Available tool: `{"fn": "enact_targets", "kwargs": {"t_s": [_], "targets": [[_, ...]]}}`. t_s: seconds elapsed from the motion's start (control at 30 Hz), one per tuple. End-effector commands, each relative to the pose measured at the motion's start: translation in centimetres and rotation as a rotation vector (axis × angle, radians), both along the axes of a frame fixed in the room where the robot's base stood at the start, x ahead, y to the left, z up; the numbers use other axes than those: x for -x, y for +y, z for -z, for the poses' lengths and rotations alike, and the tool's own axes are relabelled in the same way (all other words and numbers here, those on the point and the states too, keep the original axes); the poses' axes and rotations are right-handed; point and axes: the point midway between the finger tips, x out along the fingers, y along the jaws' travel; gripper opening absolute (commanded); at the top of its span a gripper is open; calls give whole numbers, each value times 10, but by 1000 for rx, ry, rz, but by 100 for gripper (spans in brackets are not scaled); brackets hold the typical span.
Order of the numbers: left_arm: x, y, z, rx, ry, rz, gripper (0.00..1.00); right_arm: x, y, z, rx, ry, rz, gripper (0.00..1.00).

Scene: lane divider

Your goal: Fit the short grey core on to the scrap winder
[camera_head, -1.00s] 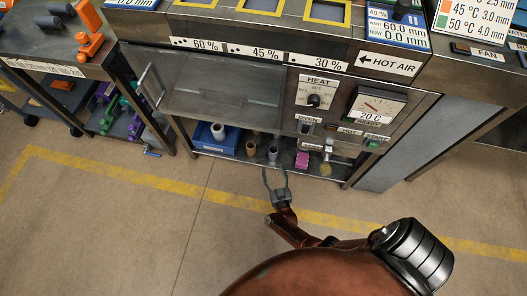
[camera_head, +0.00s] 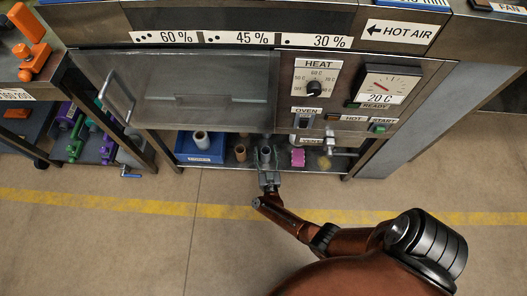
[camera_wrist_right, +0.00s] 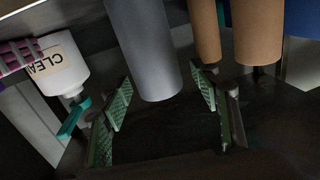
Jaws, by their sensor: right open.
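The short grey core (camera_head: 265,154) stands on the low shelf under the oven. My right gripper (camera_head: 267,170) is open in front of it, fingers reaching in toward it. In the right wrist view the grey core (camera_wrist_right: 146,50) lies between the two green-padded fingers (camera_wrist_right: 163,105), with gaps at both sides. Part of the core is cut off at the top of that view. I cannot pick out the scrap winder for certain. My left gripper is not in view.
A brown core (camera_head: 240,154) stands just left of the grey one. A blue bin (camera_head: 216,149) holds a pale roll. A pink object (camera_head: 298,157) and a metal fitting (camera_head: 338,151) are to the right. The wrist view shows a white bottle (camera_wrist_right: 62,65). The floor in front is clear.

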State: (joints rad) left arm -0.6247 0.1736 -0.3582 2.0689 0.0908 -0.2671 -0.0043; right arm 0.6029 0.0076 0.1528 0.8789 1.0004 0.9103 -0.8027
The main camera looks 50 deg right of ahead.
Motion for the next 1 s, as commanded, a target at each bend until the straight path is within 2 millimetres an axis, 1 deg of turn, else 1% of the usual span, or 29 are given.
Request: {"fn": "enact_targets", "kwargs": {"t_s": [0.1, 0.3, 0.9, 0.93, 1.0], "targets": [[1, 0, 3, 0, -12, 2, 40, -4, -3, 1, -1, 1, 0, 56], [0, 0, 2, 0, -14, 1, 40, -4, -4, -1, -1, -1, 0, 56], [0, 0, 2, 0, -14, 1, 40, -4, -3, 0, -1, 1, 0, 14], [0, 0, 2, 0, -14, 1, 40, -4, -3, 0, -1, 1, 0, 12], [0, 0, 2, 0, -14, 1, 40, -4, -3, 0, -1, 1, 0, 12]]}}
